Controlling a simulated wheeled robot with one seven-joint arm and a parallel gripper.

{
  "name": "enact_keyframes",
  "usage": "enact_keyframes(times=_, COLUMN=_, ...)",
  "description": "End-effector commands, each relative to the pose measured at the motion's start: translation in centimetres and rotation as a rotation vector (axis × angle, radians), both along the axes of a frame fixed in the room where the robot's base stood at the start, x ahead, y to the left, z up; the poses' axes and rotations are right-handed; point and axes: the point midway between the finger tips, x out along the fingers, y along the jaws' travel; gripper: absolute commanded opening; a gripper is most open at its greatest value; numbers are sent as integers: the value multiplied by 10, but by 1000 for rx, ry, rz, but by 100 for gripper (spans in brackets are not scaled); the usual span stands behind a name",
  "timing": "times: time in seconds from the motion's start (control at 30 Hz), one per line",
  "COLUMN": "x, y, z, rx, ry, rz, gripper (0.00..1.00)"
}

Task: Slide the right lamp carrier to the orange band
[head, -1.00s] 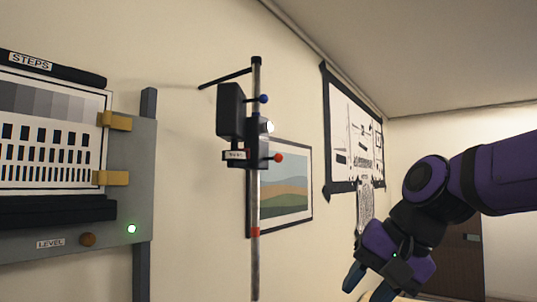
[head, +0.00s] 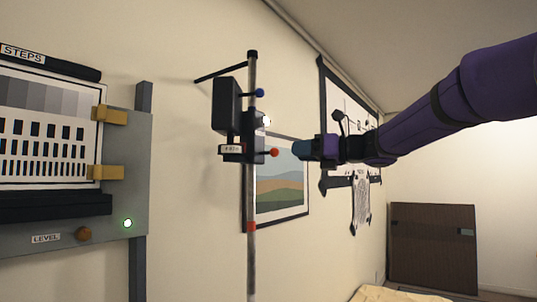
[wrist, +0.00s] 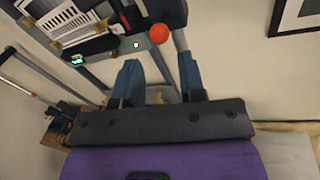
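The right lamp carrier (head: 236,150) is a dark clamp with a small label and a black lamp box (head: 227,105), on an upright metal pole (head: 252,190). A red ball knob (head: 274,152) sticks out on its right, with a blue knob (head: 259,93) above. The orange band (head: 251,227) is on the pole, well below the carrier. My gripper (head: 301,148) is just right of the red knob, level with it. In the wrist view, my gripper (wrist: 158,72) is open, with the red knob (wrist: 159,33) ahead between its blue fingers; contact cannot be told.
A grey panel (head: 120,180) with a test chart (head: 45,135), yellow clips and a green light stands left of the pole. A framed landscape (head: 282,190) hangs behind my gripper. A pale surface (head: 395,294) is below. The pole below the carrier looks clear.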

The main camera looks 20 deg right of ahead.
Motion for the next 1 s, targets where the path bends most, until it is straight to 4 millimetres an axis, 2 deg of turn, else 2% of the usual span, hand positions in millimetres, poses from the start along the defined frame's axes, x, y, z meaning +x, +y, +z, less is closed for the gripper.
enact_keyframes(times=0.3, x=37, y=42, z=-1, rx=-2, ry=1, rz=4, gripper=37)
enact_keyframes(times=0.5, x=56, y=61, z=-1, rx=-4, ry=0, rz=3, gripper=37)
enact_keyframes(times=0.7, x=64, y=70, z=-1, rx=-3, ry=-1, rz=1, gripper=37)
enact_keyframes(times=0.97, x=65, y=71, z=-1, rx=-3, ry=-1, rz=1, gripper=37)
enact_keyframes(times=1.0, x=64, y=71, z=-1, rx=-3, ry=-1, rz=1, gripper=35)
